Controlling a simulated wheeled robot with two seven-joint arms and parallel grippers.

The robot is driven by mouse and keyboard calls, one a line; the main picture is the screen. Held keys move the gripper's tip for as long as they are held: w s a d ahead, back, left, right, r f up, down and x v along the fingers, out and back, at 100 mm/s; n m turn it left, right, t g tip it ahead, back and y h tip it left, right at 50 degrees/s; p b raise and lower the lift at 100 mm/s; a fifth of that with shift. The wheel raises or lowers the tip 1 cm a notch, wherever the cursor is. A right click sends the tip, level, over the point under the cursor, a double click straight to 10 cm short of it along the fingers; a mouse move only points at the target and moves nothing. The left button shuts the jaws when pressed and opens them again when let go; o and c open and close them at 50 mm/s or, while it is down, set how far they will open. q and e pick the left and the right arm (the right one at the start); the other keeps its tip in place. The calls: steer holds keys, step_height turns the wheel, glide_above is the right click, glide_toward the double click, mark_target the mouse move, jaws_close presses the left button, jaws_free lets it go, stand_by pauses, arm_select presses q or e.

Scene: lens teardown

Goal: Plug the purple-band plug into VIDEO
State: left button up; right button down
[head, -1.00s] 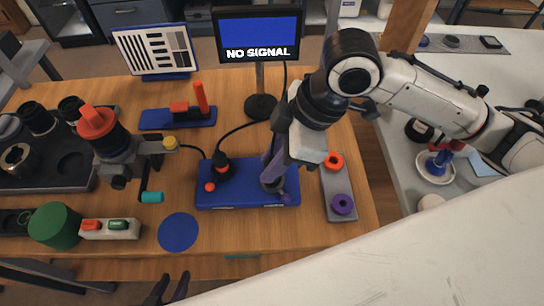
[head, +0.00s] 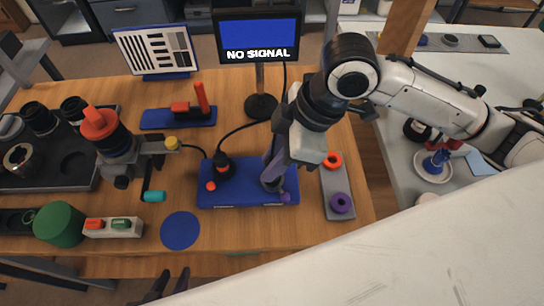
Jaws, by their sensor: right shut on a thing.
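The blue box (head: 247,194) lies on the wooden table below the monitor. My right gripper (head: 274,184) reaches down over its right half and is shut on the plug; a bit of purple (head: 285,197) shows beside the fingertips. Most of the plug is hidden by the gripper, and I cannot tell whether it sits in a socket. No VIDEO label is readable. A black plug with an orange band (head: 222,166) stands upright in the box's left half. The monitor (head: 258,38) reads NO SIGNAL on blue. My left gripper (head: 170,286) is at the bottom edge, fingers apart and empty.
A grey holder (head: 339,188) with an orange ring and a purple ring stands right of the box. A black cable (head: 237,129) runs behind the box. A clamped lens (head: 105,132), a green cylinder (head: 59,224) and a blue disc (head: 180,230) are left.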

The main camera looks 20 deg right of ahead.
stand_by(0.7)
steer(key=shift+p, duration=0.55)
steer(key=shift+f+p, duration=0.55)
steer(key=shift+p, duration=0.05)
stand_by(0.7)
steer(key=shift+s+f, duration=0.1)
steer(key=shift+f, duration=0.5)
stand_by(0.8)
steer(key=c, duration=1.5)
jaws_free()
steer(key=shift+r, duration=0.1)
steer(key=shift+d+r, duration=0.1)
steer(key=shift+r, duration=0.15)
steer(key=p+v, duration=0.1)
steer(key=v, duration=0.8)
steer(key=shift+d+r, duration=0.15)
steer(key=shift+r, duration=0.15)
